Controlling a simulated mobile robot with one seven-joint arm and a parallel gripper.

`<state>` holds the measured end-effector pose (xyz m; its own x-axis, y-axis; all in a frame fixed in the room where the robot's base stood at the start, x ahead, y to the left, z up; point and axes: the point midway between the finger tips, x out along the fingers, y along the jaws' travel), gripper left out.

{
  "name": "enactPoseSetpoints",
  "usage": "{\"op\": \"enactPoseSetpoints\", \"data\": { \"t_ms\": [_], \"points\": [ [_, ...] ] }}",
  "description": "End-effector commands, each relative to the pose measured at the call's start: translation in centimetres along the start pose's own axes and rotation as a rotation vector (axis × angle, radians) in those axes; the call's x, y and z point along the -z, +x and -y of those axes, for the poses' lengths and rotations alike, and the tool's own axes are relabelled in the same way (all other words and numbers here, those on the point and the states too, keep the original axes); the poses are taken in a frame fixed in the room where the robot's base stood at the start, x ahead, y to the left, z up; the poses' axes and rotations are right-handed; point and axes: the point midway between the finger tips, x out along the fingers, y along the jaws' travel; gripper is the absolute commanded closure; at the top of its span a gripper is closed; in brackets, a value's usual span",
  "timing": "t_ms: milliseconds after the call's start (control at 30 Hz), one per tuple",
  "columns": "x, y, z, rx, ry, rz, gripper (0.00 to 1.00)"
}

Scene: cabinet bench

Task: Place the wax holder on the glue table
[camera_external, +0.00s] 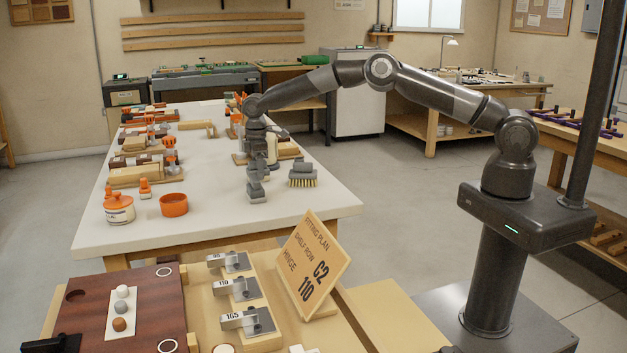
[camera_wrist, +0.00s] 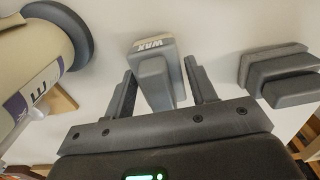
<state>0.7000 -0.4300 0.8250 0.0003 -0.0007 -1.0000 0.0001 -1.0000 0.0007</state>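The wax holder (camera_wrist: 153,45) is a grey block with a pale top band lettered WAX, in the middle of the wrist view. My gripper (camera_wrist: 160,66) points down with one finger on each side of it. Pale gaps show beside its near part, so the fingers look open around it; contact at the tips is unclear. In the external view my gripper (camera_external: 257,188) is low over the long white table (camera_external: 235,205), and the holder cannot be told apart from it there. No table in view is marked as the glue table.
A brush (camera_external: 302,174) stands right of my gripper, and a grey stepped block (camera_wrist: 280,75) shows right in the wrist view. A cream cylinder (camera_wrist: 30,65) is close on the left. An orange-lidded pot (camera_external: 119,208) and orange cup (camera_external: 174,205) stand near the table's front left.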

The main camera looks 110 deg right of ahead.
Motion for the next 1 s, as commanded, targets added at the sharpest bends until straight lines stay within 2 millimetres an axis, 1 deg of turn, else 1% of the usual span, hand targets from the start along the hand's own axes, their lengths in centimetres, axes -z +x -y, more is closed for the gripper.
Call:
{"op": "enactPoseSetpoints", "data": {
  "t_ms": [33,133,167,367,467,567,667,800,1000],
  "points": [
    [0.0,0.0,0.0,0.0,0.0,0.0,0.44],
    [0.0,0.0,0.0,0.0,0.0,0.0,0.36],
    [0.0,0.0,0.0,0.0,0.0,0.0,0.35],
    [0.0,0.0,0.0,0.0,0.0,0.0,0.35],
    [0.0,-0.5,0.0,0.0,0.0,-0.001,0.35],
    [0.1,-1.7,0.0,-0.002,0.0,-0.002,0.35],
    [0.1,-3.7,0.0,-0.002,0.001,-0.003,0.35],
    [0.1,-6.8,0.0,-0.002,0.0,-0.003,0.35],
    [0.1,-10.5,0.0,-0.001,0.001,-0.001,0.35]
  ]
}}
